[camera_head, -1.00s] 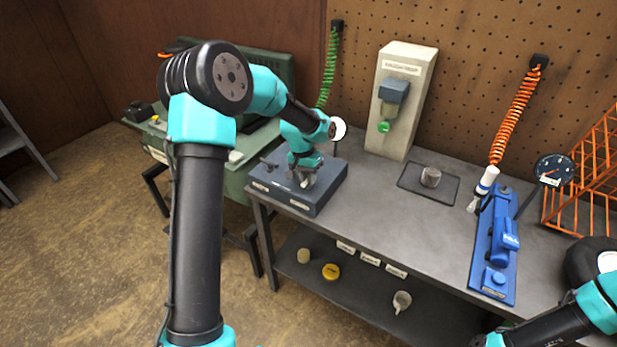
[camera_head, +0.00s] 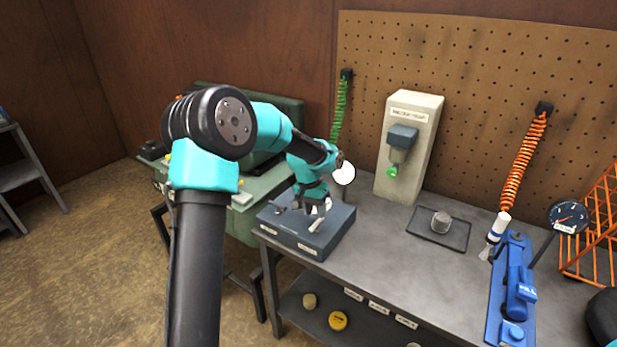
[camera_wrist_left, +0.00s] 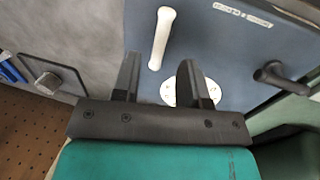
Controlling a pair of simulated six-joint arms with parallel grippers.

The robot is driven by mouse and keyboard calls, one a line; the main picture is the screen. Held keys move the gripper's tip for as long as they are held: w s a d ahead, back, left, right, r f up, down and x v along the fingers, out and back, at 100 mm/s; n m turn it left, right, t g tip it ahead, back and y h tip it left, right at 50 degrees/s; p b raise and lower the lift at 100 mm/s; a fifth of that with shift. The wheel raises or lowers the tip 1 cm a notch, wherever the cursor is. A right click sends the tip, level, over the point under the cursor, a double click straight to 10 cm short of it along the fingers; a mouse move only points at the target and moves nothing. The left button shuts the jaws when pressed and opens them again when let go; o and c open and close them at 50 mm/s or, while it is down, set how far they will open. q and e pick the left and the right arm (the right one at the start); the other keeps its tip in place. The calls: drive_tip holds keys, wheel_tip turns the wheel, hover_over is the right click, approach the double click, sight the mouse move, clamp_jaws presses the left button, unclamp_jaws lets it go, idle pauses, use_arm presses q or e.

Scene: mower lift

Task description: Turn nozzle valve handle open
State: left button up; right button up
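A blue-grey box (camera_head: 300,236) with small labels stands at the left end of the workbench. Its top bears a pale lever handle (camera_head: 318,226), which also shows in the left wrist view (camera_wrist_left: 161,38), and a dark lever handle (camera_wrist_left: 278,75). I cannot read which is the nozzle valve. My left gripper (camera_head: 316,207) is over the box top. In the left wrist view, its fingers (camera_wrist_left: 160,75) are apart, with the near end of the pale handle in line with the gap. I cannot tell whether they touch it. A white round plate (camera_wrist_left: 188,92) lies partly behind one finger.
A white round disc (camera_head: 344,173) stands beside my left wrist. A cream dispenser (camera_head: 408,145), a dark tray (camera_head: 455,240) with a metal cup (camera_head: 440,222), and a blue fixture (camera_head: 510,290) stand to the right.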

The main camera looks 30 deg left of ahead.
use_arm(q)
wheel_tip(320, 180, up, 13)
drive_tip(key=a, duration=0.2)
drive_tip(key=shift+a, duration=0.25)
drive_tip(key=shift+f, duration=0.15)
